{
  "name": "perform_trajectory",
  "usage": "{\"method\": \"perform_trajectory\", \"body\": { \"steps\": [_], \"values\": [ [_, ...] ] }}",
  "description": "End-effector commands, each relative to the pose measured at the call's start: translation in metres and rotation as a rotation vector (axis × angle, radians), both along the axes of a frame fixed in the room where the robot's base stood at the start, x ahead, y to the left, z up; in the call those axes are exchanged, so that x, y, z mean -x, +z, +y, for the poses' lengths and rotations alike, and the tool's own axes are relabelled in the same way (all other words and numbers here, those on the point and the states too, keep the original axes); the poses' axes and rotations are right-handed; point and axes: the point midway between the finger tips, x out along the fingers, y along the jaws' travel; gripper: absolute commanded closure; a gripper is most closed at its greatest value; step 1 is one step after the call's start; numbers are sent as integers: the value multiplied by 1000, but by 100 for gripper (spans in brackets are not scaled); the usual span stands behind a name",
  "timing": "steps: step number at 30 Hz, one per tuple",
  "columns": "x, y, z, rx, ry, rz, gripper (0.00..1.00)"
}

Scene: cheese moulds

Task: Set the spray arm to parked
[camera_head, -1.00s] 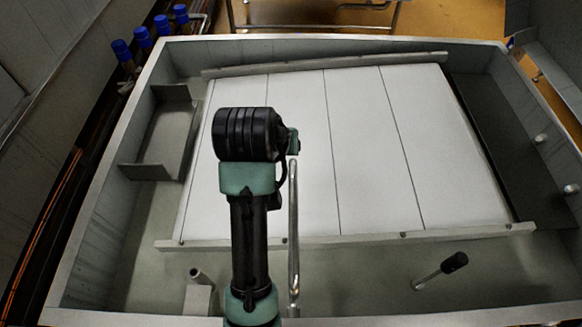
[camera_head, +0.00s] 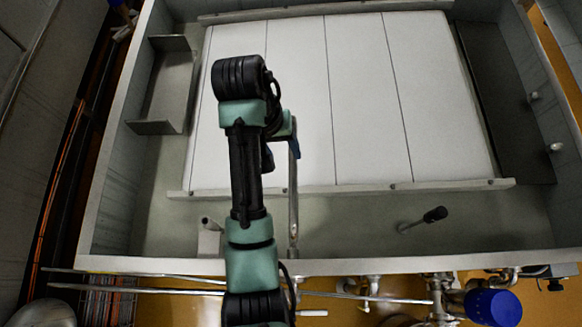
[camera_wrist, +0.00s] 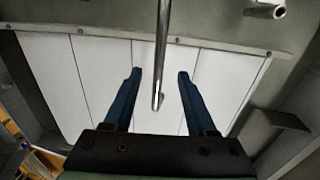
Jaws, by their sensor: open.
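The spray arm appears to be the slim steel tube (camera_head: 293,205) running from the vat's front edge toward the white panels. In the wrist view the tube (camera_wrist: 162,45) comes down from the top, and its free end lies between my fingers, with a gap on both sides. My gripper (camera_wrist: 159,73) is open, its two blue fingers either side of the tube.
White panels (camera_head: 360,100) fill most of the vat (camera_head: 400,266). A black-knobbed lever (camera_head: 425,219) stands right of the tube and a short pipe stub (camera_head: 209,232) left of it. A grey bracket (camera_head: 165,85) is at the left wall. Pipes and a blue cap (camera_head: 492,307) lie in front.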

Motion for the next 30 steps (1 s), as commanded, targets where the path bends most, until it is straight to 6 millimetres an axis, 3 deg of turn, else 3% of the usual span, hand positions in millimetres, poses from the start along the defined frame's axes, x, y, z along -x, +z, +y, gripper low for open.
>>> {"method": "perform_trajectory", "body": {
  "steps": [1,15,21,29,30],
  "values": [
    [0,-14,-2,0,-1,0,43],
    [0,-79,-15,0,-1,0,43],
    [0,-95,-19,0,1,0,43],
    [0,-96,-19,0,0,-1,43],
    [0,-96,-19,0,0,-1,48]
  ]
}}
